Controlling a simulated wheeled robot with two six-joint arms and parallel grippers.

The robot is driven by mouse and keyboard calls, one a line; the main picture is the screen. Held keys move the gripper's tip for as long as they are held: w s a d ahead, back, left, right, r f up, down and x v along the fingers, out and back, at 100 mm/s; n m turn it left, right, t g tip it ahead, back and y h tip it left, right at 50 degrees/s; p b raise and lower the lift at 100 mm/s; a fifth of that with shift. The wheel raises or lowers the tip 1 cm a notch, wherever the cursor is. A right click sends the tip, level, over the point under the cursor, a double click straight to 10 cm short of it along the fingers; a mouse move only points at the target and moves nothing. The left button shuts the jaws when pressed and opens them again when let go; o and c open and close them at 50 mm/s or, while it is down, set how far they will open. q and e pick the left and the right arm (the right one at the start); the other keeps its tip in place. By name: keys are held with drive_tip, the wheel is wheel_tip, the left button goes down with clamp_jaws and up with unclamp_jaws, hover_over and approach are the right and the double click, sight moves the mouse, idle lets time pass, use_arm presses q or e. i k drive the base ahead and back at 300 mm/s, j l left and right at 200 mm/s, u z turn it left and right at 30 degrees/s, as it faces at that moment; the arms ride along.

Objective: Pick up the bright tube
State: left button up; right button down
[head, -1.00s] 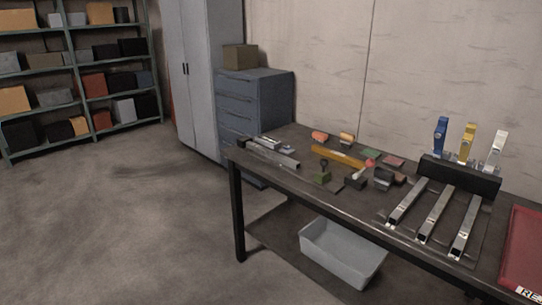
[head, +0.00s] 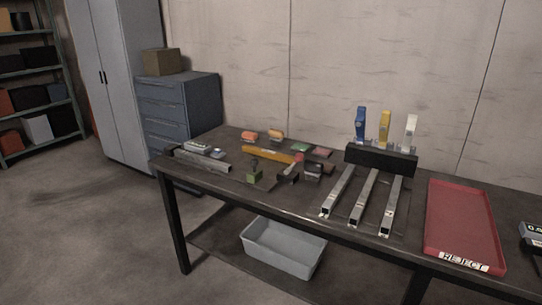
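Three square metal tubes lie side by side on the table, pointing towards its front edge: a left tube (head: 340,189), a middle tube (head: 364,194) and a right tube (head: 391,205). All three look silvery, and I cannot tell surely which is the bright one. Their far ends reach a black block (head: 381,157). Behind the block stand a blue upright piece (head: 361,121), a yellow one (head: 385,126) and a white one (head: 410,131). Another grey metal bar (head: 203,161) lies at the table's left end. Neither of my grippers is in view.
A red tray labelled REJECT (head: 431,240) lies right of the tubes. Hand tools and small blocks, with a yellow bar (head: 267,154), clutter the table's left half. A grey bin (head: 283,249) sits below the table (head: 275,208). The floor (head: 95,235) at left is clear.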

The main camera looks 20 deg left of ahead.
sight(225, 167)
drive_tip(key=j+z, duration=0.8)
drive_tip(key=j, duration=0.25)
drive_tip(key=k+j+z, duration=0.1)
drive_tip(key=j+z, duration=0.3)
drive_tip(key=j, duration=0.15)
drive_tip(key=k+j+z, duration=0.15)
drive_tip(key=j+z, duration=0.25)
drive_tip(key=j, duration=0.1)
